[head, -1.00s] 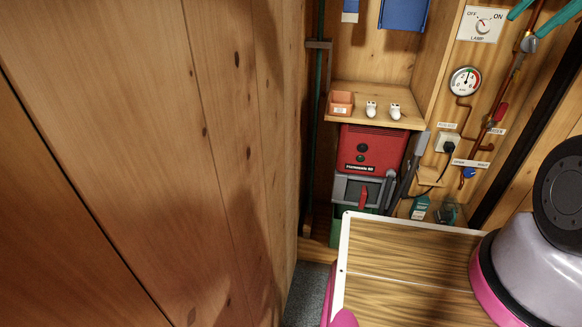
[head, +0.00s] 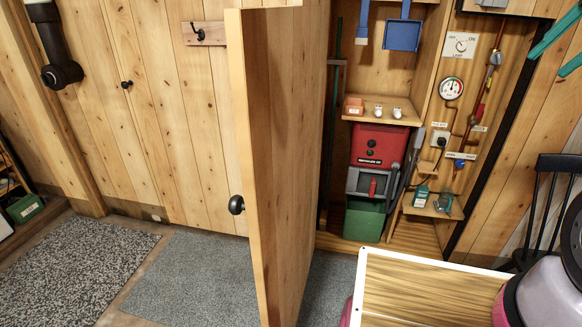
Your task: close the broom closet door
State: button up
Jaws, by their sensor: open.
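The broom closet door (head: 283,150) is a pine plank door standing wide open. It juts toward me near the middle of the head view, seen nearly edge-on. A round black knob (head: 236,204) sits on its left face, near the free edge. The open closet (head: 387,235) is to the right of the door. My gripper (head: 545,66) reaches in at the upper right with two teal fingers apart and nothing visible between them. It is well to the right of the door and not touching it.
The closet holds a red box unit (head: 380,145), a green bin (head: 365,220) and a blue dustpan (head: 403,33). A black chair (head: 553,205) stands at the right. Grey mats (head: 195,280) cover open floor left of the door. A wall hook (head: 194,32) is behind.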

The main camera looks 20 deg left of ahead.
aim_at(278, 56)
jog(key=k+j+z, duration=0.2)
jog(key=k+j, duration=0.85)
jog(key=j+z, duration=0.15)
jog(key=j, duration=1.5)
jog(key=k+u, duration=0.15)
jog(key=u, duration=0.3)
